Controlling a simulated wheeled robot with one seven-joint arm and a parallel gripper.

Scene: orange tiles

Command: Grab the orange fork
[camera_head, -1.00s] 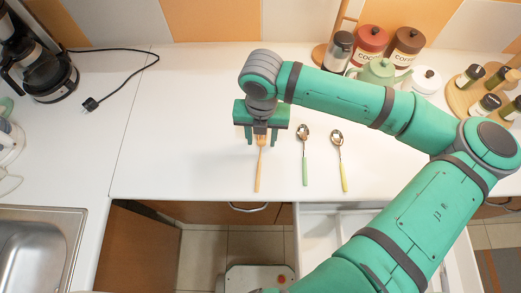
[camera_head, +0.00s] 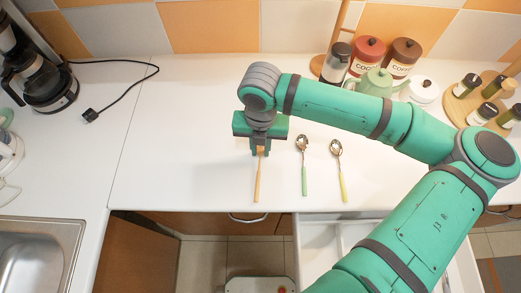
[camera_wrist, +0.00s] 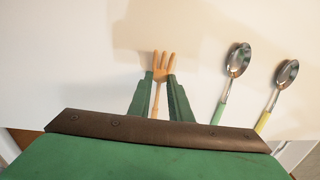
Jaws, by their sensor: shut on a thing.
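The orange fork (camera_head: 258,182) lies on the white counter (camera_head: 180,150), its handle pointing to the front edge. My gripper (camera_head: 260,151) is over its head end and hides the tines in the head view. In the wrist view the fork's tines (camera_wrist: 163,62) show just beyond the fingertips of my gripper (camera_wrist: 160,77). The two green fingers are closed in on the fork's neck from both sides. I cannot tell whether the fork is lifted off the counter.
A green-handled spoon (camera_head: 304,165) and a yellow-handled spoon (camera_head: 338,170) lie to the right. A teapot (camera_head: 376,84) and canisters stand at the back right. A coffee maker (camera_head: 45,80) and sink (camera_head: 40,255) are at left. An open drawer (camera_head: 318,240) is below the counter.

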